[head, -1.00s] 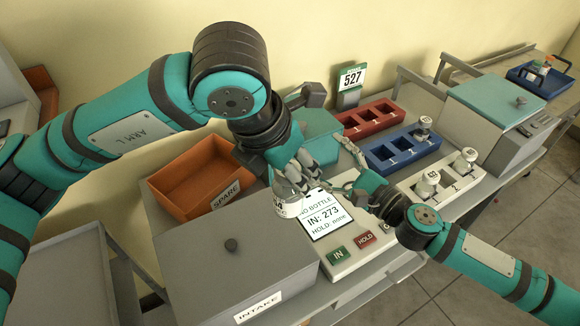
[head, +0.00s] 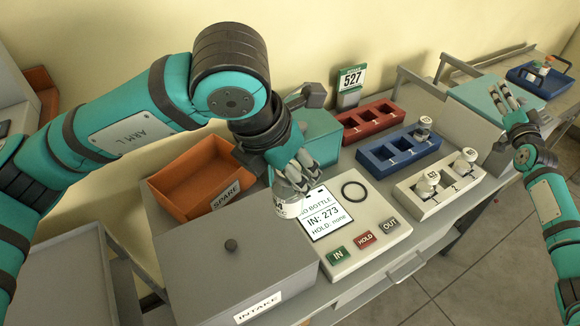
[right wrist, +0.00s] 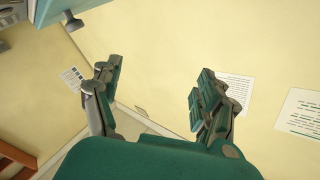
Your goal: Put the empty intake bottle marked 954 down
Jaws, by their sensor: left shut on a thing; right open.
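My left gripper (head: 297,168) is shut on a clear bottle with a white label (head: 288,207), held upright at the left edge of the console. The label's number is mostly hidden, so I cannot read it as 954. The console screen (head: 325,214) reads "NO BOTTLE, IN: 273, HOLD: none". My right gripper (head: 503,97) is open and empty, near the teal-lidded box at the right. In the right wrist view its two fingers (right wrist: 155,85) stand apart with only wall and floor beyond.
The console has a dark ring (head: 354,192) and IN, HOLD and OUT buttons. An orange SPARE bin (head: 178,198) and a grey INTAKE box (head: 190,265) stand left. An empty red rack (head: 368,121), a blue rack (head: 377,157) and a cream rack (head: 440,203) holding bottles lie right.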

